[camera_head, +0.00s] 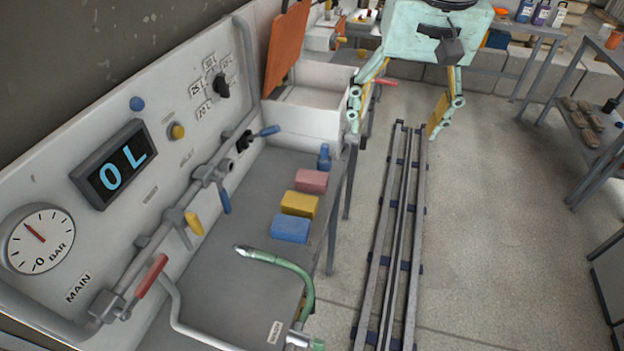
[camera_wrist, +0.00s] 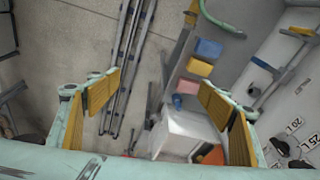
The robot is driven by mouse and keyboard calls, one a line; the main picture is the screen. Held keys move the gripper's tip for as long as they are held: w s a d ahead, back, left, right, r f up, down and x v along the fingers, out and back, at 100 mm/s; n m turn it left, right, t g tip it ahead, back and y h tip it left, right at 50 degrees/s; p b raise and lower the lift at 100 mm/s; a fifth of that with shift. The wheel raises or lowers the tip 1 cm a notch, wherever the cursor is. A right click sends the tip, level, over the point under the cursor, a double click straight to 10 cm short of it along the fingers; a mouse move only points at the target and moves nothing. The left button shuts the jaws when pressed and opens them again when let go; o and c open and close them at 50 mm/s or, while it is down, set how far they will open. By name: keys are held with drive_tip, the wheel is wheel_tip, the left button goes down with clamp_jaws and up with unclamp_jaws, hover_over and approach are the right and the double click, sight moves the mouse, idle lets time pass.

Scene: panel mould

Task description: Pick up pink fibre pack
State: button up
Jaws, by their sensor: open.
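The pink fibre pack (camera_head: 311,181) lies on the grey bench in the head view, behind a yellow pack (camera_head: 299,204) and a blue pack (camera_head: 290,228). My gripper (camera_head: 400,118) is open and empty, beyond and to the right of the packs, over the floor rails. Its wide-spread fingers (camera_wrist: 155,105) show in the wrist view with nothing between them.
A white box (camera_head: 310,110) with a raised orange lid (camera_head: 287,45) stands behind the packs. A small blue bottle (camera_head: 324,157) is beside the pink pack. A green hose (camera_head: 290,268) arches at the bench front. Pipes and levers line the panel (camera_head: 60,190).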

drive_tip(key=w+a+f, duration=0.4)
drive_tip(key=w+f, duration=0.1)
drive_tip(key=w, duration=0.3)
drive_tip(key=m+g+p, duration=0.2)
hover_over(312, 176)
drive_tip(key=f, duration=2.3)
drive_tip(key=shift+s+d+f, duration=0.2)
drive_tip(key=shift+d+f, duration=0.1)
drive_tip(key=shift+w+a+f, duration=0.15)
drive_tip(key=shift+a+f, duration=0.05)
drive_tip(key=shift+f, duration=0.4)
drive_tip(key=shift+f+b, duration=0.35)
drive_tip(key=shift+f, duration=0.8)
drive_tip(key=shift+a+f, duration=0.1)
drive_tip(key=shift+f, duration=2.5)
